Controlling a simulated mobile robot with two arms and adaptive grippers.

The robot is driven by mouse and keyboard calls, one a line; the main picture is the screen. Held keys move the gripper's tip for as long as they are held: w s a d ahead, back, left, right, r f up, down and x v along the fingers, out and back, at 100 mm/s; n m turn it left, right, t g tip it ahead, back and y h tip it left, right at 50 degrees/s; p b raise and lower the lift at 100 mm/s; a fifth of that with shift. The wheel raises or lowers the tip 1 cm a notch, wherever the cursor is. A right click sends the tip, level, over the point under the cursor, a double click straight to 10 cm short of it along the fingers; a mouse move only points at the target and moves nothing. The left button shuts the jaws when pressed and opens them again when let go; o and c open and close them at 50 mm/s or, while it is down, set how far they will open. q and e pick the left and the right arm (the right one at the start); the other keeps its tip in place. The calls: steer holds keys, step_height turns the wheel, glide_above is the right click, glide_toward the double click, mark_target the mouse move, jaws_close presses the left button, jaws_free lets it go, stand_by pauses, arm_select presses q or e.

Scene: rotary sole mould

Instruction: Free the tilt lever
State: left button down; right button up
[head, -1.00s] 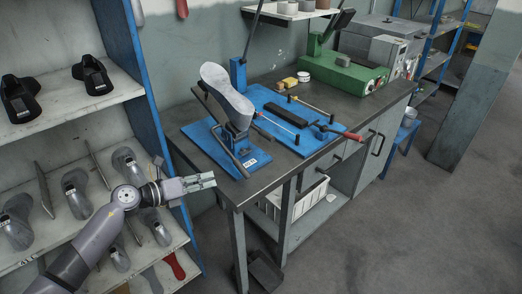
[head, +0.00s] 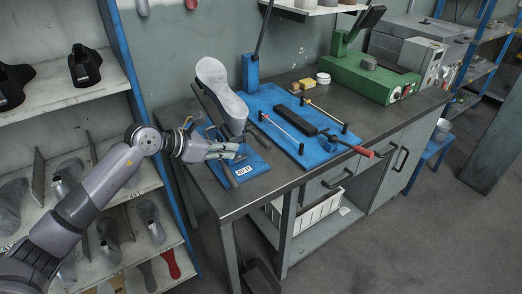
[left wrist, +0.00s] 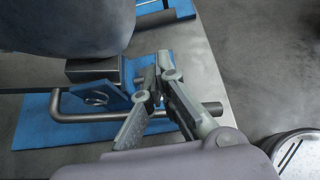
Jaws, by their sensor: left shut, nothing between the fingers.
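The grey sole mould (head: 222,95) stands tilted up on its blue base plate (head: 256,162) at the left end of the bench. In the left wrist view its grey underside (left wrist: 70,22) fills the top left. The tilt lever, a bent grey bar (left wrist: 82,117), runs low across the blue base plate (left wrist: 35,125) there, beside a blue bracket (left wrist: 97,97). My left gripper (head: 236,152) is at the base's front left. In the left wrist view its fingers (left wrist: 160,68) are shut and empty, above the bar and covering part of it. My right gripper is not in view.
A blue plate (head: 290,135) with rods and a red-handled clamp (head: 362,151) lies right of the mould. A green machine (head: 370,75) stands farther back. A shelf rack (head: 121,60) with moulds borders the left. The bench's front strip (head: 270,183) is clear.

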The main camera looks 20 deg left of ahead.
mark_target(259, 138)
arm_select(q)
steer(key=shift+s+a, duration=0.15)
steer(key=p+x, duration=0.1)
steer(key=x, duration=0.8)
steer(key=shift+r+p, duration=0.1)
steer(key=shift+p, duration=0.3)
steer(key=shift+w+d+f, duration=0.25)
steer(key=shift+w+d, duration=0.15)
steer(key=shift+w, duration=0.1)
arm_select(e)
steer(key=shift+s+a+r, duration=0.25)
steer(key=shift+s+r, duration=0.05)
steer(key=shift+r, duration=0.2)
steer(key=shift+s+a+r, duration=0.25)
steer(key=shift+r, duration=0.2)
